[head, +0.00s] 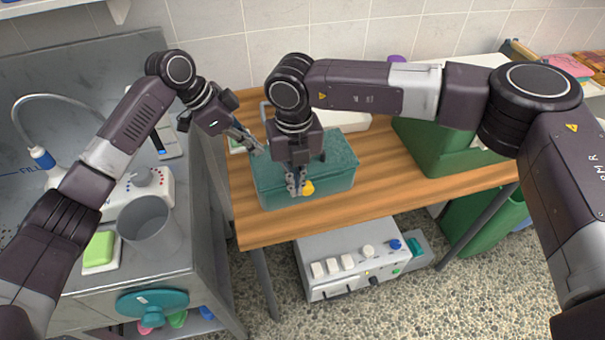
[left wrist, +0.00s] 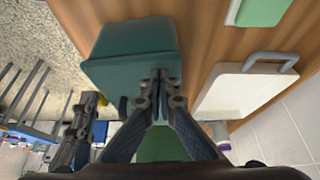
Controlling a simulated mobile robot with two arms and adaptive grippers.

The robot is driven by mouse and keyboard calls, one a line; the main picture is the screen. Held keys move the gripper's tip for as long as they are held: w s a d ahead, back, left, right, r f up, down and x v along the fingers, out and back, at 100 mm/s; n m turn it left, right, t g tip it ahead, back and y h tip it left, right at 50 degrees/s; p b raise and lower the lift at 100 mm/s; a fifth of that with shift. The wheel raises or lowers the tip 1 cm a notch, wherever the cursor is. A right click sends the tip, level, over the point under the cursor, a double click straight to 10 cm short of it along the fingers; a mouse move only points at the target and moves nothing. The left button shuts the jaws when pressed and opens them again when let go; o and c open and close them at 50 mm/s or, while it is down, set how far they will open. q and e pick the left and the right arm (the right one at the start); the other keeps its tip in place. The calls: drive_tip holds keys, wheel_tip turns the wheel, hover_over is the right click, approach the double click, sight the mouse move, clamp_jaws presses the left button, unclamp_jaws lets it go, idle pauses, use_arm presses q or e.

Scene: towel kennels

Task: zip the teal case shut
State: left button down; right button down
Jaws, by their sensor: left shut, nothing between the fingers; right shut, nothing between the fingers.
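The teal case (head: 335,168) stands on the wooden table, and its lid fills the upper middle of the left wrist view (left wrist: 130,50). A yellow tab (head: 307,187) shows at the case's front side, close beside my right gripper (head: 296,184). My right gripper is shut with nothing held, pointing down in front of the case's front face; whether it touches the tab I cannot tell. My left gripper (head: 258,149) is shut and empty at the case's back left corner, and its tips show over the lid's edge in the left wrist view (left wrist: 160,74). My right arm hides part of the lid.
A white tray with a grey handle (left wrist: 235,92) lies behind the case. A green bin (head: 425,145) stands to the right on the table. A grey cup (head: 148,225) and a green sponge (head: 100,247) are on the left counter. Bare wood lies right of the case.

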use_arm(q)
drive_tip(key=shift+s+f, duration=0.15)
drive_tip(key=shift+f, duration=0.1)
use_arm(e)
drive_tip(key=shift+w+d, duration=1.5)
drive_tip(key=shift+d, duration=3.15)
wheel_tip(320, 180, up, 8)
drive_tip(key=a, duration=0.1)
drive_tip(key=shift+s, duration=0.15)
use_arm(q)
drive_tip(key=shift+r, duration=0.1)
wheel_tip(320, 180, up, 2)
drive_tip(key=shift+r, duration=2.6)
